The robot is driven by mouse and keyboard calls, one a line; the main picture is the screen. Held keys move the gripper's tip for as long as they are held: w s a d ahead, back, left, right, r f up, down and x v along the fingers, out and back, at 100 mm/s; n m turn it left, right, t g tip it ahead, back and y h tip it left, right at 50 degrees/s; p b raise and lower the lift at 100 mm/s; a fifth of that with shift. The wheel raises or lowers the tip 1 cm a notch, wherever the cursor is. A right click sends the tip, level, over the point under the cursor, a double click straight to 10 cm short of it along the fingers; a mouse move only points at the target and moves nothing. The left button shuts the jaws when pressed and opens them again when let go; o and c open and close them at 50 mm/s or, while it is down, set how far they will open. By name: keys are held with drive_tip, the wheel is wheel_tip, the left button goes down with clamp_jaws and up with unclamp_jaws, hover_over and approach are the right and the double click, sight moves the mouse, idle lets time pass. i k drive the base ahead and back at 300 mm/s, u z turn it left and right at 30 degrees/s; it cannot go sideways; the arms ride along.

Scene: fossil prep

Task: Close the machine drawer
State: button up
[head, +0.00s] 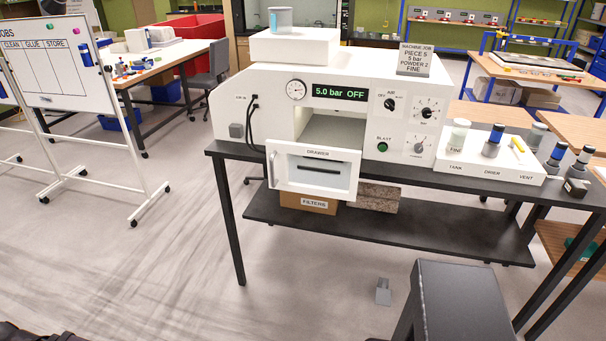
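The machine (240,95) is a white cabinet on a black bench. The display (340,93) reads 5.0 bar OFF. My gripper does not show clearly; nothing is seen touching the drawer. A dark grey part at the bottom right seems to be mine.
The black bench (470,188) has a lower shelf with a FILTERS box (308,203). A white tray (480,160) with bottles stands right of the machine. A small grey object (383,291) is on the floor. A whiteboard (55,65) stands left; the floor before the bench is mostly clear.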

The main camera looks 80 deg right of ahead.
sight(331, 169)
drive_tip(key=u, duration=0.1)
drive_tip(key=k, duration=1.7)
drive_tip(key=z, duration=1.6)
drive_tip(key=i, duration=0.5)
drive_tip(key=z, duration=0.05)
